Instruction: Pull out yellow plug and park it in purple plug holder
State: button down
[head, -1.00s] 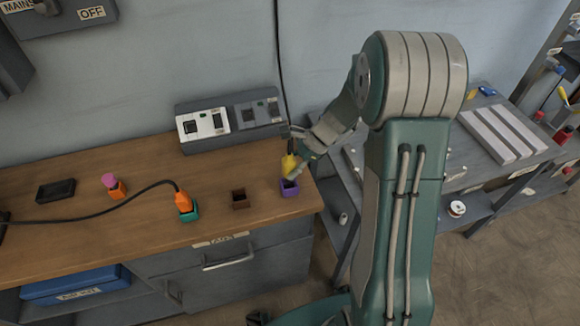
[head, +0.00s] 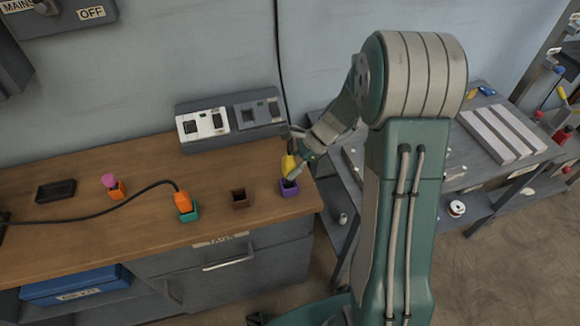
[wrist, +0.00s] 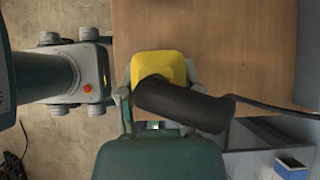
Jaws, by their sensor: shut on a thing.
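The yellow plug (head: 289,163) is upright at the purple plug holder (head: 289,189), near the right end of the wooden bench. Its lower end appears to be at the holder's opening; how deep it sits I cannot tell. My gripper (head: 298,170) is shut on the plug from the right. In the wrist view the yellow plug (wrist: 158,66) is between the fingers, with its black cable end (wrist: 185,102) running right. The holder is hidden in the wrist view.
An orange plug (head: 182,201) stands in a teal holder (head: 189,215). A brown holder (head: 240,199) is empty. A pink plug (head: 109,181) stands in an orange holder (head: 118,190). A socket box (head: 229,122) is against the wall. A grey side table (head: 470,150) is right of the bench.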

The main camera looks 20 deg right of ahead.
jog(key=shift+f, duration=1.95)
jog(key=shift+c, duration=0.9)
grip_release()
jog(key=v, duration=1.2)
